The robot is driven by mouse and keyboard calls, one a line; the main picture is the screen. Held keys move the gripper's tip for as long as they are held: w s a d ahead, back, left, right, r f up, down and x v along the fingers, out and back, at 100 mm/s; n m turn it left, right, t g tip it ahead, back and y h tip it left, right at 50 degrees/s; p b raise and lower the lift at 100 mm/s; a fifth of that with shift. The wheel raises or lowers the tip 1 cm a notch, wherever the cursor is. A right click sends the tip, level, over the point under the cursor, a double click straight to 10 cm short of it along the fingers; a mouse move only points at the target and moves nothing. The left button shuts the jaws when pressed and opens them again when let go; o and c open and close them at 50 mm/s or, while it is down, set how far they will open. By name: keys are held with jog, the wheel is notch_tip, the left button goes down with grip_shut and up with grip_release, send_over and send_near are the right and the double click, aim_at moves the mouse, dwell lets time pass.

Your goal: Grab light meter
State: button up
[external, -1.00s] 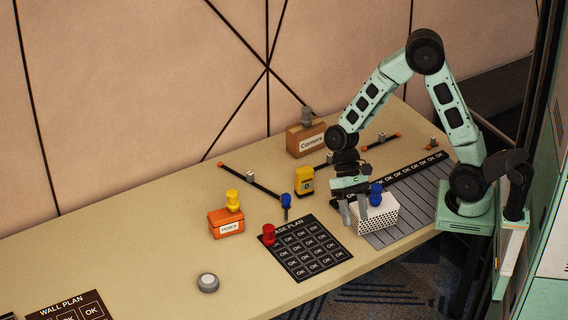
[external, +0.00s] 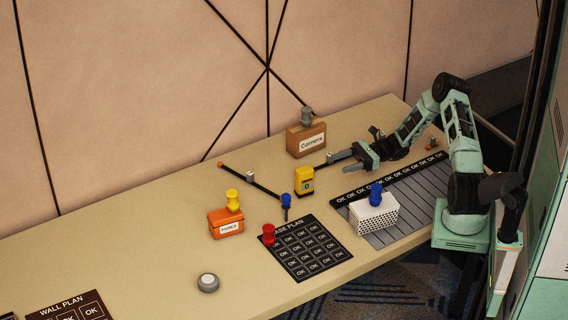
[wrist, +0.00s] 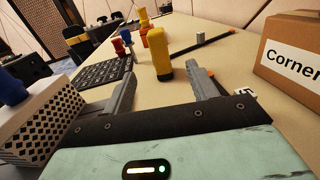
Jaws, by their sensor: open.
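The light meter, a small yellow upright device with a dark face (external: 305,181), stands on the table left of my gripper (external: 334,163). I take this yellow device for the light meter. In the wrist view the yellow device (wrist: 160,57) stands upright ahead, between the lines of the two fingers. My gripper (wrist: 158,80) is open and empty, low over the table and pointing at it. A small gap appears between the fingertips and the device.
A brown box labelled Corners (external: 306,139) stands behind my gripper. A white perforated box with a blue knob (external: 374,215) stands on the slotted tray in front. An orange box (external: 226,222), dark rods (external: 262,186) and a plan board (external: 306,248) lie further left.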

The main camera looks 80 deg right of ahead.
aim_at(296, 177)
jog(key=p+x, duration=0.1)
jog(key=x, duration=1.5)
jog(key=shift+w+a+p, duration=0.2)
jog(key=shift+a+p, duration=0.1)
jog(key=shift+a, duration=0.15)
jog(key=c, duration=1.1)
